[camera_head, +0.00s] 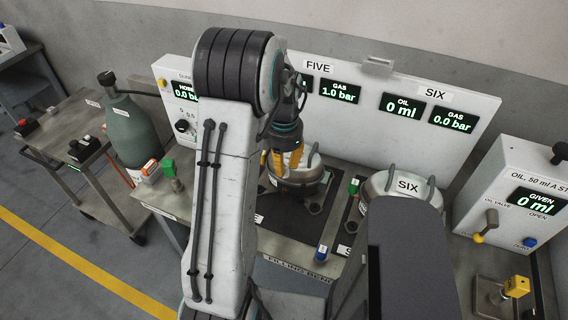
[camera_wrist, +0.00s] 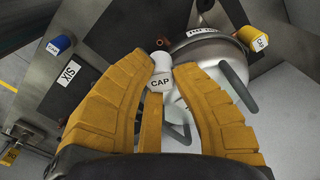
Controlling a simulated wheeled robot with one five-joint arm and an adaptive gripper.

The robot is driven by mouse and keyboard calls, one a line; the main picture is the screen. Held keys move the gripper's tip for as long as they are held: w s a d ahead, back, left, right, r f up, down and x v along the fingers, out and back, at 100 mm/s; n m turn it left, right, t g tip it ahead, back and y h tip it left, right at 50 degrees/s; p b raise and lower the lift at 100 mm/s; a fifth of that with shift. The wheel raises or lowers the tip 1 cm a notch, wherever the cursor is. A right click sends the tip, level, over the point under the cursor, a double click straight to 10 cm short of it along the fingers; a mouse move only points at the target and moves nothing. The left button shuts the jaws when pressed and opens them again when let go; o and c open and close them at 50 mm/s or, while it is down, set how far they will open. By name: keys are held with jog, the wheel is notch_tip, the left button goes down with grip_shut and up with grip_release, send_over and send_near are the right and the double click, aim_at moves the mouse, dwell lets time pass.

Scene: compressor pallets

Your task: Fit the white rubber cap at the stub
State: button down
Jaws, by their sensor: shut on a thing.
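A rounded grey compressor (camera_wrist: 208,48) lies beyond and to the right of the cap. In the head view my gripper (camera_head: 285,162) points down over the middle compressor (camera_head: 300,182); the cap is hidden there.
The compressor marked SIX (camera_head: 408,187) stands to the right, with a display panel (camera_head: 395,95) behind. An oil station (camera_head: 520,195) is at far right. A green-grey bottle (camera_head: 136,135) stands on a trolley at left. A blue-capped part (camera_wrist: 61,45) shows in the wrist view.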

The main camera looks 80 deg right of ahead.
aim_at(284, 176)
jog(key=shift+f+b, duration=1.9)
jog(key=shift+f, duration=0.6)
jog(key=shift+b, duration=0.55)
dwell(0.4)
jog(key=shift+f+b, duration=1.35)
jog(key=shift+f, duration=0.2)
jog(key=c, duration=1.1)
grip_release()
jog(key=shift+r, duration=6.05)
jog(key=shift+n, duration=0.3)
